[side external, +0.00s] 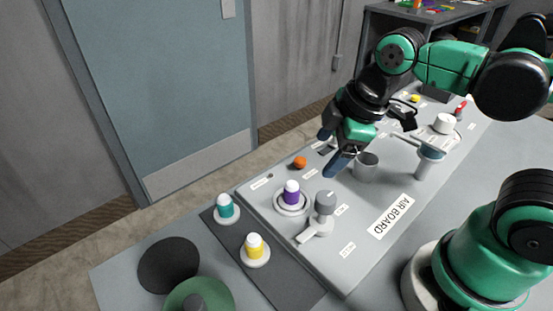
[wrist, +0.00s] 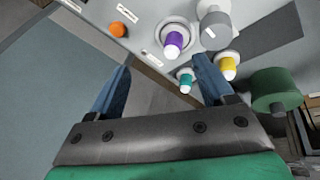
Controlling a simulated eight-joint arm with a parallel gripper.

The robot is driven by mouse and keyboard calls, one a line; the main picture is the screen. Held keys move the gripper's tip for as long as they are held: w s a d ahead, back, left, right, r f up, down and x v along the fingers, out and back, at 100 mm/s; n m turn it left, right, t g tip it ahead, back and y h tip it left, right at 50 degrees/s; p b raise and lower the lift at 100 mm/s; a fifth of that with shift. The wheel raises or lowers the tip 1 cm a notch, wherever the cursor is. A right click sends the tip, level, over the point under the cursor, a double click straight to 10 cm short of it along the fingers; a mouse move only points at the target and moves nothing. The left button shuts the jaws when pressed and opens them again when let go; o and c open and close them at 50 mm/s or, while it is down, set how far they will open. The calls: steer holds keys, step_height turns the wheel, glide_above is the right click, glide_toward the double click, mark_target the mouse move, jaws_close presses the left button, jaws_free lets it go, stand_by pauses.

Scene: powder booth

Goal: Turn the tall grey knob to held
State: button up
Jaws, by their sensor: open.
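A grey knob (side external: 325,204) stands upright at the near left end of the grey air board (side external: 362,254), with a pale pointer arm at its base reaching toward the lower left and small labels around it. It also shows in the wrist view (wrist: 214,28) at the top right. The label words are too small to read, so I cannot tell which marks held. My gripper (side external: 334,150) is open and empty, above the board and apart from the knob. In the wrist view its two blue fingers (wrist: 161,78) are spread, the right one below the knob in the picture.
A purple white-topped knob (side external: 291,193) stands close beside the grey knob. Teal (side external: 225,207) and yellow (side external: 254,246) white-topped pieces stand off its end. An orange button (side external: 299,162), a grey cylinder (side external: 367,168) and a post with a lever (side external: 428,160) stand farther along.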

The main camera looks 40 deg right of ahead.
mark_target(327, 197)
steer(key=n+g, duration=0.1)
steer(key=n, duration=0.2)
steer(key=s+a+n+g, duration=0.1)
steer(key=n, duration=0.3)
steer(key=s+a+n, duration=0.1)
steer(key=n, duration=0.2)
steer(key=shift+s+a+n+g, duration=0.2)
steer(key=shift+n+g, duration=0.1)
steer(key=shift+g, duration=0.1)
steer(key=n, duration=0.2)
steer(key=s+n+g, duration=0.1)
steer(key=shift+a+n, duration=0.3)
steer(key=shift+w+f, duration=0.15)
steer(key=shift+f, duration=2.55)
jaws_close()
